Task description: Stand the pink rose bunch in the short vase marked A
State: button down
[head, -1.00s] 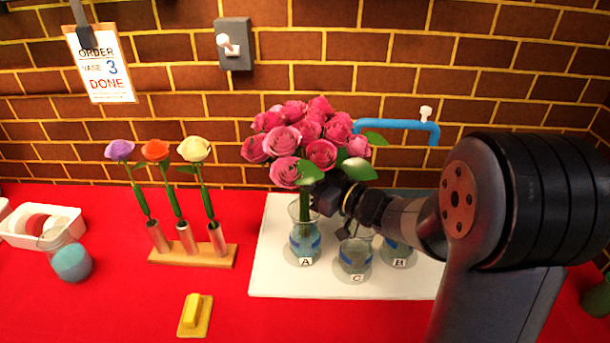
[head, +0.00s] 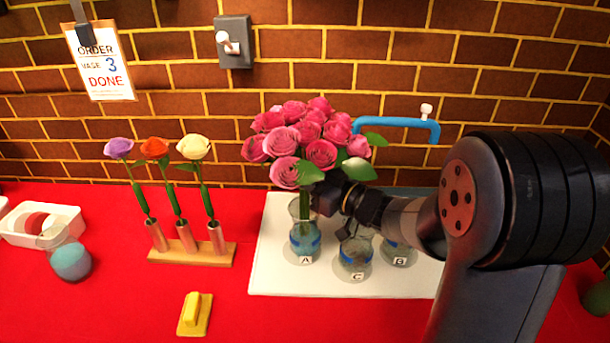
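The pink rose bunch (head: 302,138) stands upright with its green stems inside the glass vase marked A (head: 305,243), which holds blue water. The vase stands at the left of a white mat (head: 275,277). My gripper (head: 324,190) is at the stems, just above the vase rim on the right side. Leaves and my own wrist hide its fingertips, so I cannot tell whether they grip the stems. Vase C (head: 355,260) and vase B (head: 397,256) stand to the right, partly behind my arm.
A wooden rack (head: 193,253) holds a purple, an orange and a cream flower. A yellow block (head: 194,312) lies in front. A jar of blue liquid (head: 70,260) and a white tray (head: 40,228) are at the left. A blue tap (head: 398,126) is behind my arm.

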jog(key=shift+f, duration=0.25)
dwell(0.3)
jog(key=c, duration=1.1)
grip_release()
jog(key=shift+c, duration=0.2)
jog(key=v, duration=1.1)
jog(key=shift+a, duration=0.15)
jog(key=x, duration=1)
jog(key=shift+w+a, duration=0.3)
jog(key=shift+r, duration=0.1)
jog(key=shift+s+d, duration=0.1)
